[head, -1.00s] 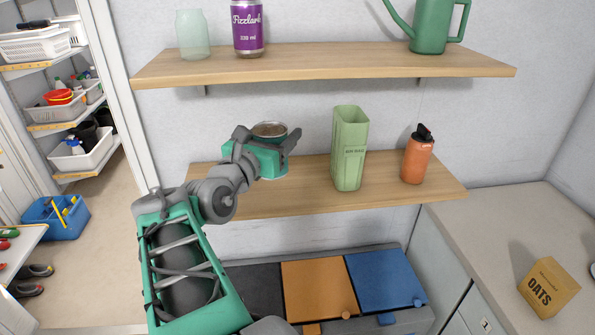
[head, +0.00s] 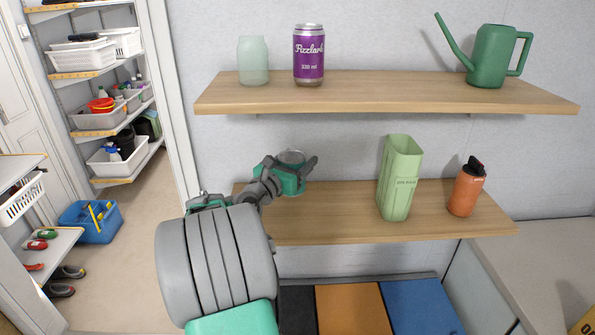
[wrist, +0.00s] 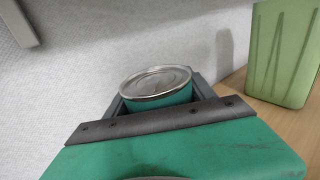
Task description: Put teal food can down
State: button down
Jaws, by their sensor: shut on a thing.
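The teal food can (wrist: 158,98) has a silver ring-pull lid and sits upright between the fingers of my gripper (wrist: 155,92) in the wrist view.
A green bin-like container (head: 399,180) stands right of the can, also in the wrist view (wrist: 283,55). An orange bottle (head: 466,190) is further right. The upper shelf (head: 390,95) holds a frosted jar (head: 253,62), a purple can (head: 309,58) and a green watering can (head: 490,57).

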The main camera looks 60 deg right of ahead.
jog(key=shift+w+d+f+p, duration=0.15)
jog(key=shift+d+f, duration=0.05)
jog(key=shift+f, duration=0.6)
jog(key=shift+w+d+f+p, duration=0.2)
jog(key=shift+f, duration=0.6)
jog(key=shift+w+d+f+p, duration=0.15)
jog(key=shift+d+f, duration=0.05)
jog(key=shift+f, duration=0.6)
jog(key=shift+f, duration=0.25)
jog(key=shift+c, duration=1.6)
grip_release()
jog(key=shift+r, duration=0.2)
jog(key=a+b, duration=0.1)
jog(key=a, duration=0.6)
jog(key=w+a+b, duration=0.1)
jog(key=a, duration=0.3)
jog(key=shift+f+b, duration=0.1)
jog(key=shift+b, duration=0.2)
jog(key=shift+a, duration=0.5)
